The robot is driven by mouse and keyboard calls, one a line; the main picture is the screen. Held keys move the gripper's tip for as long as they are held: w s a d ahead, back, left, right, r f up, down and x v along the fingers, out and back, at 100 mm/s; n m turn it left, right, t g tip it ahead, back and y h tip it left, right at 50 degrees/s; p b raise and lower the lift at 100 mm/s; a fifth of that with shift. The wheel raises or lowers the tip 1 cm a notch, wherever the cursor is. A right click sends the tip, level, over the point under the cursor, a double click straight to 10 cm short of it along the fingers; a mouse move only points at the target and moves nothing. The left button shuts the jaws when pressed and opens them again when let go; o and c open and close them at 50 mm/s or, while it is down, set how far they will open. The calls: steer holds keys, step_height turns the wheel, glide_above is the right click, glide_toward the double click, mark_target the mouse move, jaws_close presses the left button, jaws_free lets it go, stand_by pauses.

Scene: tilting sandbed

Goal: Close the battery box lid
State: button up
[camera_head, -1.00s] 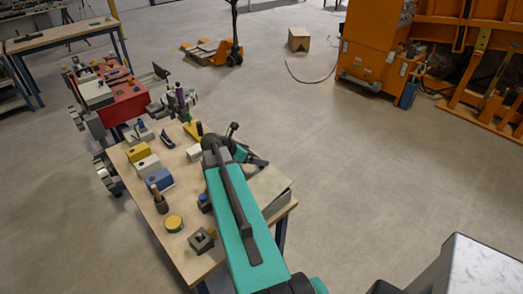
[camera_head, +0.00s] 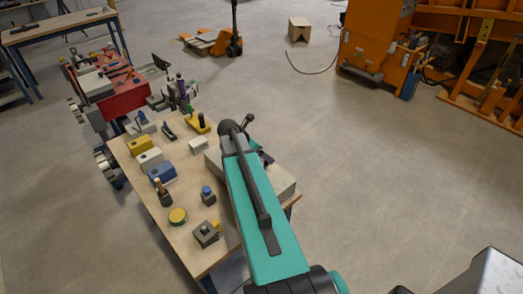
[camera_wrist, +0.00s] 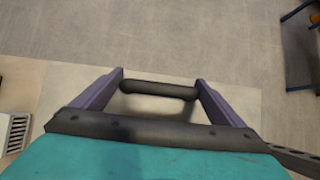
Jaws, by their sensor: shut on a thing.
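The battery box (camera_head: 283,187), pale grey and flat-topped, sits at the right edge of the wooden table, partly covered by my teal arm. My gripper (camera_head: 254,130) is over the far side of the box, and its fingertips are hard to make out there. In the wrist view, the two purple fingers of my gripper (camera_wrist: 160,98) stand at the two ends of a dark rounded bar (camera_wrist: 150,88), with the pale box top (camera_wrist: 60,88) below. The gripper is shut on this bar, seemingly the lid handle. Whether the lid sits flush is hidden.
The wooden table (camera_head: 188,240) holds several small things left of the arm: a yellow block (camera_head: 138,146), a blue block (camera_head: 161,173), a yellow-topped round tin (camera_head: 178,216) and a dark square block (camera_head: 205,234). Open floor (camera_head: 390,170) lies to the right.

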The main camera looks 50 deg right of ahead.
steer(key=shift+s+d, duration=0.1)
steer(key=shift+s, duration=0.05)
steer(key=o, duration=1.2)
steer(key=shift+a+r, duration=0.15)
steer(key=shift+a, duration=0.05)
steer(key=shift+w+a+r+b, duration=0.25)
steer(key=shift+a+r+b, duration=0.2)
steer(key=shift+a+r, duration=0.15)
steer(key=shift+b+v, duration=1.8)
steer(key=shift+v, duration=4.05)
steer(key=shift+s+d, duration=0.2)
steer(key=shift+s, duration=0.1)
